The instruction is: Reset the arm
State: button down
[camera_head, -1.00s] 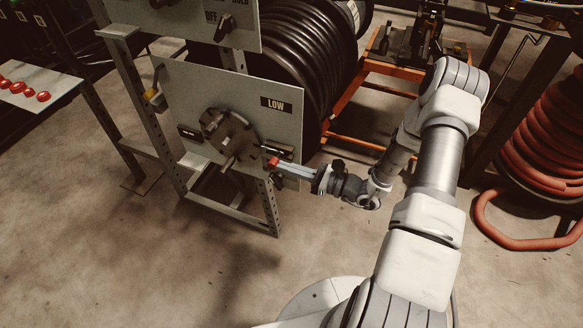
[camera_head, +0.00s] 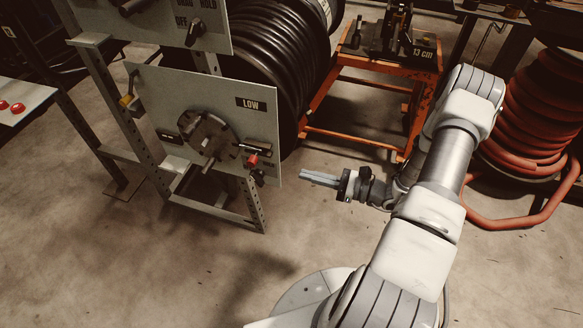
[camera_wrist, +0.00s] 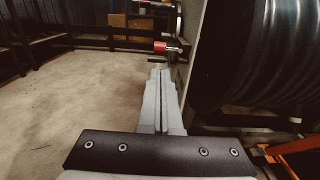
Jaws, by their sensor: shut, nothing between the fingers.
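My gripper (camera_head: 303,176) is shut and empty, held over bare floor to the right of the grey LOW panel (camera_head: 262,125), apart from it. In the wrist view the two fingers (camera_wrist: 159,75) lie together and point ahead. The red-tipped knob (camera_head: 253,160) sticks out at the panel's lower right; it also shows in the wrist view (camera_wrist: 161,47), beyond the fingertips. A round dial with a handle (camera_head: 208,138) sits mid-panel.
A black hose reel (camera_head: 275,60) stands behind the panel. An orange stand (camera_head: 352,137) and a coiled red hose (camera_head: 525,120) are at the right. A table with red knobs (camera_head: 30,101) is at the left. The floor in front is clear.

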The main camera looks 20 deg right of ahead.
jog(key=shift+v, duration=0.8)
jog(key=s+a+r+n+g+h, duration=0.3)
jog(key=s+a+r+n+g, duration=0.1)
jog(key=r+n, duration=0.35)
jog(key=s+a+r+n+g+h+p, duration=0.1)
jog(key=s+a+r+n+g+h, duration=0.3)
jog(key=r+n, duration=0.4)
jog(key=s+a+r+n+g+h, duration=0.35)
jog(key=s+r+n, duration=0.2)
jog(key=r, duration=0.35)
jog(key=s+d+r+n+t+h+p, duration=0.1)
jog(key=r+n+t+h+p, duration=0.1)
jog(key=r+p, duration=0.7)
jog(key=s+d+r+n+t+h+p, duration=0.1)
jog(key=r+t+p, duration=0.3)
jog(key=r+p, duration=0.6)
notch_tip(320, 180, up, 9)
jog(key=shift+s+d+r+n+h, duration=0.1)
jog(key=shift+s+d+n+h, duration=0.1)
jog(key=shift+d+n+h, duration=0.5)
